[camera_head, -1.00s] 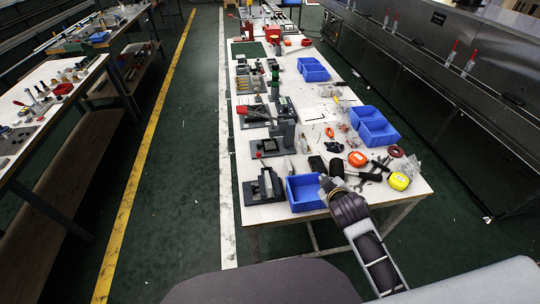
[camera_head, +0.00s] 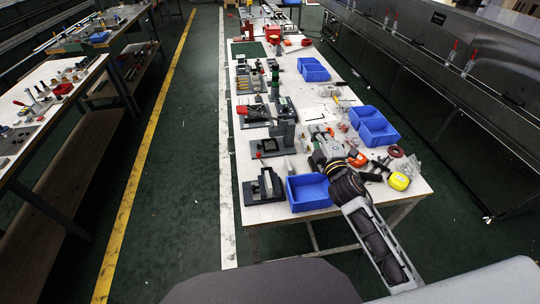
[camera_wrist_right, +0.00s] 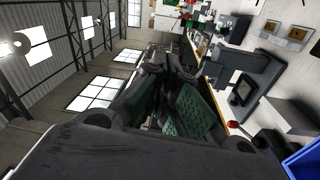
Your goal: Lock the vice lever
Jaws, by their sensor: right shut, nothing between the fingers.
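Several grey vices or fixtures stand along the left edge of the white table. The nearest is a dark grey vice (camera_head: 264,188); behind it is a second one (camera_head: 268,148) with a small red knob at its left. My right gripper (camera_head: 318,134) is shut and empty, above the table to the right of the fixtures. In the right wrist view its fingers (camera_wrist_right: 188,85) are together, with a red knob (camera_wrist_right: 233,124) beyond. My left gripper is out of view.
Two more blue bins (camera_head: 372,131) are to the right. A yellow tape measure (camera_head: 399,181) and loose tools clutter the right side. A steel machine (camera_head: 440,75) runs along the right.

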